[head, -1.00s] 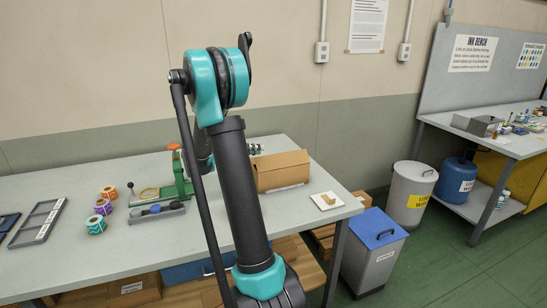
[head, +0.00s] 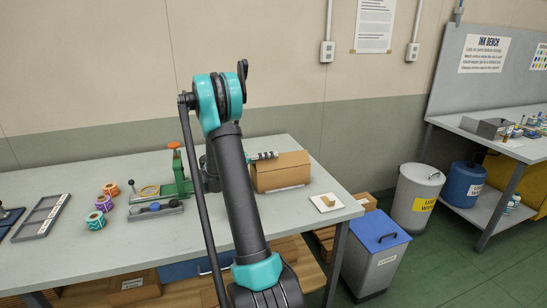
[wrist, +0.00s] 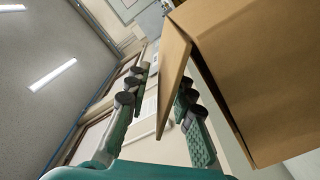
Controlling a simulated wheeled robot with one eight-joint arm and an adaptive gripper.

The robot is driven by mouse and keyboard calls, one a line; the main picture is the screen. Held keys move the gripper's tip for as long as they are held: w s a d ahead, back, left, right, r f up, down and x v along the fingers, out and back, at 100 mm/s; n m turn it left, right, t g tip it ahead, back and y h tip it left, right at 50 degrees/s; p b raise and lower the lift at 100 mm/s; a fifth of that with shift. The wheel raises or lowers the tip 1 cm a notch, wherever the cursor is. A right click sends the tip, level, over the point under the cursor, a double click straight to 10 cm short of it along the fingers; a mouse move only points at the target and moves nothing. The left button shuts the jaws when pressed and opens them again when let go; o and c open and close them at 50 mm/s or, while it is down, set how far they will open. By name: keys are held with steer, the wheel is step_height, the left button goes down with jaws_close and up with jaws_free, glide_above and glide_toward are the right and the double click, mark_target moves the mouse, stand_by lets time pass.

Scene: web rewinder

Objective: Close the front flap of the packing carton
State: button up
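The brown packing carton (head: 283,172) sits on the grey bench, left of the bench's right end. In the wrist view its wall (wrist: 265,75) fills the right side, and a flap (wrist: 174,75) stands out from it at an angle. My gripper (wrist: 162,78) is open, with one finger left of the flap and the other right of it, on the carton side. I cannot tell whether either finger touches the flap. In the head view my gripper (head: 263,156) is at the carton's upper left edge, and my arm hides part of the bench.
A green press-like tool (head: 178,178) stands left of the carton, with a grey holder and coloured label rolls (head: 104,203) beyond it. A white tile (head: 326,202) lies right of the carton. Bins stand on the floor to the right.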

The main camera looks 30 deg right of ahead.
steer(key=shift+x, duration=0.85)
steer(key=shift+c, duration=0.6)
jaws_close()
steer(key=shift+w+d+f+n, duration=0.1)
steer(key=shift+w+f+n, duration=0.2)
steer(key=shift+n, duration=0.5)
steer(key=shift+c, duration=1.8)
jaws_free()
steer(key=o, duration=0.5)
